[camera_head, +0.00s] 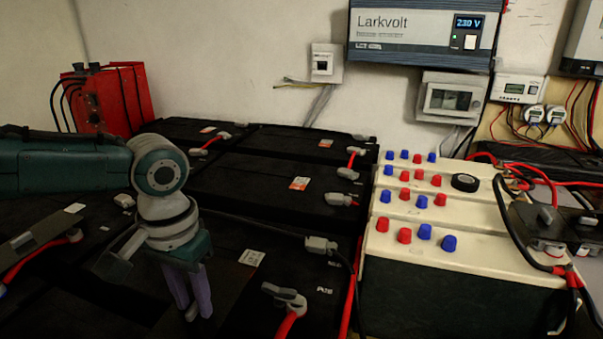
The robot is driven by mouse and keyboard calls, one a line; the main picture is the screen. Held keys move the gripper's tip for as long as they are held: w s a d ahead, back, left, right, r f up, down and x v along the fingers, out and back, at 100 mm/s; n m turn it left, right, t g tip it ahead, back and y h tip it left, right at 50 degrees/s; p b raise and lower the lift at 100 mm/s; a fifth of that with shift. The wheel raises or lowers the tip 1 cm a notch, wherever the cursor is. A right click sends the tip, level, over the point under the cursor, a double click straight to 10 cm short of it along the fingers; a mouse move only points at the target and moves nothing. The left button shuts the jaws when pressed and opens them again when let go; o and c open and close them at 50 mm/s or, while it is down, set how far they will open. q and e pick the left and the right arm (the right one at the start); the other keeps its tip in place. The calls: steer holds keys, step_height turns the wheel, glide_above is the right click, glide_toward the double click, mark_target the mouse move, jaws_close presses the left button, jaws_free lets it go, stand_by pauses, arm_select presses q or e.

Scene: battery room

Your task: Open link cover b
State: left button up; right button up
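My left gripper (190,298) reaches down from the upper left over the black batteries. Its two purple-grey fingers point down with a narrow gap between them, and a small grey piece shows low between the tips. I cannot tell whether they hold it. A dark flap with a pale edge (122,250) stands tilted just left of the gripper. A long dark cover (38,237) lies over a red cable at the left edge. No readable label shows which is link cover b. My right gripper is not in view.
Black batteries (250,185) with grey terminal clamps and red cables fill the middle. Cream batteries (455,250) with red and blue caps stand at right, with loose black and red cables beside them. A red box (105,98) stands at back left. A Larkvolt inverter (405,48) hangs on the wall.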

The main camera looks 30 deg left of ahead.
mark_target(194, 304)
arm_select(q)
steer(key=shift+o, duration=0.4)
steer(key=shift+r, duration=0.1)
step_height(194, 304, up, 10)
steer(key=p, duration=0.3)
